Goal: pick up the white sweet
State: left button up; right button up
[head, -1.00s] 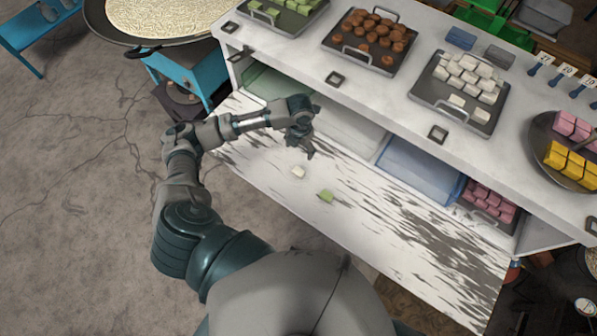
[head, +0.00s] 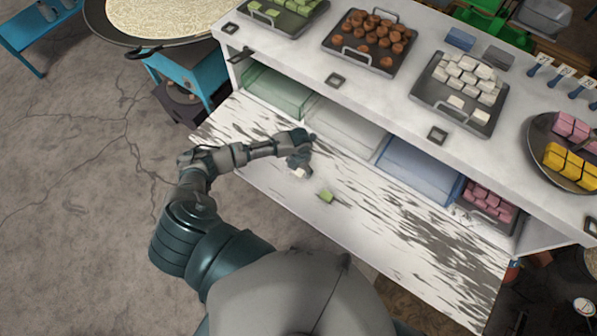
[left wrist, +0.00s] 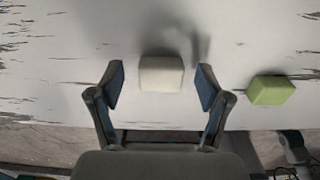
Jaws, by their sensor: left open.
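The white sweet (left wrist: 161,74) is a small pale block on the worn white lower board. In the left wrist view it lies between the fingertips of my left gripper (left wrist: 160,88), with a gap on each side. The gripper is open and holds nothing. In the head view the left gripper (head: 299,168) is over the white sweet (head: 300,173), which is partly hidden by it. A green sweet (head: 326,196) lies on the board to the right; it also shows in the left wrist view (left wrist: 271,90). My right gripper is not in view.
The counter (head: 335,80) overhangs the back of the lower board (head: 400,240). It bears a tray of white sweets (head: 462,83), a tray of brown sweets (head: 369,43) and other sweets. Bins, including a blue one (head: 419,170), stand beneath. The board's front right is clear.

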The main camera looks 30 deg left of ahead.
pick_arm(q)
jog(key=c, duration=1.1)
jog(key=shift+c, duration=0.2)
jog(key=shift+r, duration=0.1)
